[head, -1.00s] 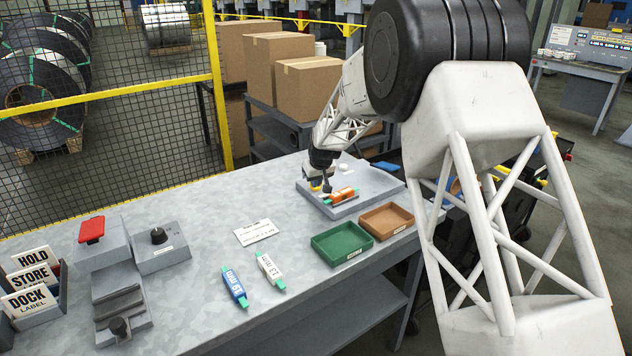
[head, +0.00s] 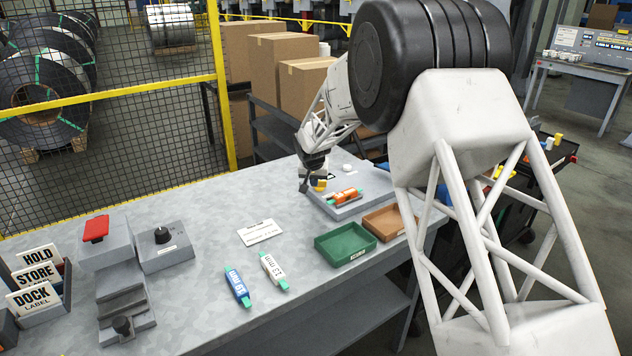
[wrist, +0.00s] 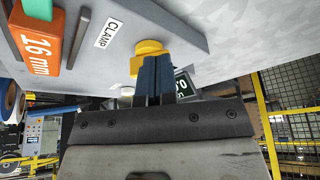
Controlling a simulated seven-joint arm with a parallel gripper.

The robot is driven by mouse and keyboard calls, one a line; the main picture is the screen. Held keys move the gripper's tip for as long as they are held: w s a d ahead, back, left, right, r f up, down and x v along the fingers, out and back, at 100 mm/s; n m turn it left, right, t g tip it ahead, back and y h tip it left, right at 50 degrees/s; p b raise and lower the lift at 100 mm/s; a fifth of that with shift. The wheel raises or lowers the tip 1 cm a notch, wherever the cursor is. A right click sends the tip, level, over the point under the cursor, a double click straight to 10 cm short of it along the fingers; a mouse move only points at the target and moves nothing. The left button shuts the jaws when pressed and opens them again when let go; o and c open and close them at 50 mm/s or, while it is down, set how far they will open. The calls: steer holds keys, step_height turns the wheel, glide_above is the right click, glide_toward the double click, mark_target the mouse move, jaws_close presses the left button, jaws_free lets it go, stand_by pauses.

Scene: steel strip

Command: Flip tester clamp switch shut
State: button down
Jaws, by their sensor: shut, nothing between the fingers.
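The tester is a grey block (head: 372,186) at the back right of the bench. An orange piece with green ends (head: 345,195) lies on it; the wrist view shows this piece (wrist: 38,40) marked "16 mm". The yellow clamp switch (head: 320,184) is on the tester's left part. In the wrist view the yellow switch (wrist: 148,50) is beside a "CLAMP" label (wrist: 107,33). My gripper (head: 304,189) is shut and empty, just left of the switch. In the wrist view its dark fingertips (wrist: 157,62) overlap the switch; I cannot tell whether they touch, nor which way the switch is set.
A green tray (head: 318,246) and a brown tray (head: 408,232) stand in front of the tester. A blue piece (head: 238,287), a white piece (head: 273,271) and a card (head: 261,232) lie on the bench. A red button box (head: 104,250) is at left. The bench middle is mostly clear.

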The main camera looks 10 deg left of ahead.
steer(key=shift+w+a+m+h, duration=0.15)
steer(key=shift+a+m+h, duration=0.15)
steer(key=shift+m, duration=0.6)
steer(key=shift+w+a+m+h, duration=0.15)
steer(key=shift+m+h, duration=0.25)
steer(key=shift+m, duration=0.5)
steer(key=shift+w+a, duration=0.15)
steer(key=shift+w+d+f, duration=0.15)
steer(key=shift+w+d, duration=0.1)
steer(key=shift+d, duration=0.7)
